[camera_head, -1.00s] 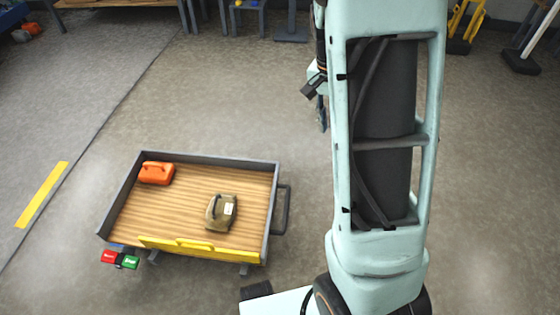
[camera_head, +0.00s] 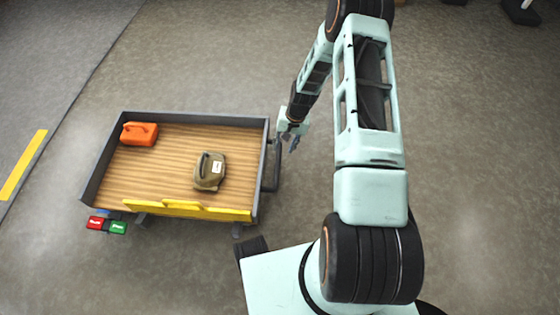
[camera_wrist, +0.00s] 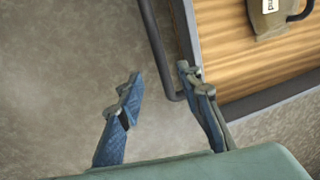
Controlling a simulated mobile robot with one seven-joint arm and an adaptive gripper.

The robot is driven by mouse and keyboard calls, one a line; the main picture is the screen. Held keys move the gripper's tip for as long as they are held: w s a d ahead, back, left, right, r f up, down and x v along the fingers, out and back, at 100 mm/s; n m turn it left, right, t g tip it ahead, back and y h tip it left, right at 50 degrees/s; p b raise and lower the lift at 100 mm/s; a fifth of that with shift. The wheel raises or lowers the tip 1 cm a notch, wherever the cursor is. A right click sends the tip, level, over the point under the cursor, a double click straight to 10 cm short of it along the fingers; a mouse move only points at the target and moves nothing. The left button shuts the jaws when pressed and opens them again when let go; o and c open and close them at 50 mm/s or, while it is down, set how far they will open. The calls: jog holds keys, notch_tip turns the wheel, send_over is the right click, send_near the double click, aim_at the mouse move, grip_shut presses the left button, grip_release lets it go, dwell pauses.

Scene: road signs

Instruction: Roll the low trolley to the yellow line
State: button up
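The low trolley (camera_head: 150,180) stands on the floor left of my arm, with a wood deck, grey walls and a yellow front panel (camera_head: 190,209). Its dark push handle (camera_head: 273,165) sticks out from the right end; it also shows in the wrist view (camera_wrist: 158,45). My gripper (camera_head: 293,140) is open beside the handle. In the wrist view my gripper (camera_wrist: 158,82) has its blue fingers spread below the handle, with the right finger near the handle's corner and the trolley wall. Contact cannot be told. The yellow line (camera_head: 22,165) lies on the floor left of the trolley.
An orange case (camera_head: 139,134) and a brown canister (camera_head: 210,171) rest on the deck. Floor between trolley and yellow line looks clear.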

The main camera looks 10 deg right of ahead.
aim_at(278, 162)
jog(key=f+b, duration=0.1)
jog(key=f, duration=0.2)
jog(key=a+f+b, duration=0.1)
jog(key=f, duration=0.3)
jog(key=a+f+b, duration=0.1)
jog(key=f, duration=0.2)
jog(key=shift+w+f+b, duration=0.15)
jog(key=shift+w+b, duration=0.1)
jog(key=shift+b, duration=0.1)
jog(key=shift+d, duration=0.1)
grip_shut()
